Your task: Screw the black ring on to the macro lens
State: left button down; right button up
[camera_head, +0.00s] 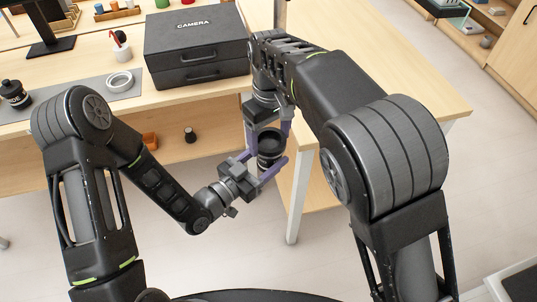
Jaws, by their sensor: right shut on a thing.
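A black cylindrical piece (270,148) with a round, dark hollow top hangs in the air in front of the table. It looks like a lens, but I cannot tell whether it is one part or a lens with the black ring on it. My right gripper (268,130) points down from above, its purple fingers shut on the piece. My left gripper (268,162) comes from the lower left, its purple fingers on either side of the piece's lower part. I cannot tell whether they touch it.
A black camera case (197,45) stands on the wooden table. To its left, a grey mat (88,92) bears a white ring (120,82), with a black lettered cylinder (14,93) at the far left. A white cup (121,49) stands behind. Small items lie on the shelf below.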

jog(key=o, duration=1.6)
jog(key=shift+r, duration=0.1)
notch_tip(320, 180, up, 7)
jog(key=shift+r, duration=0.15)
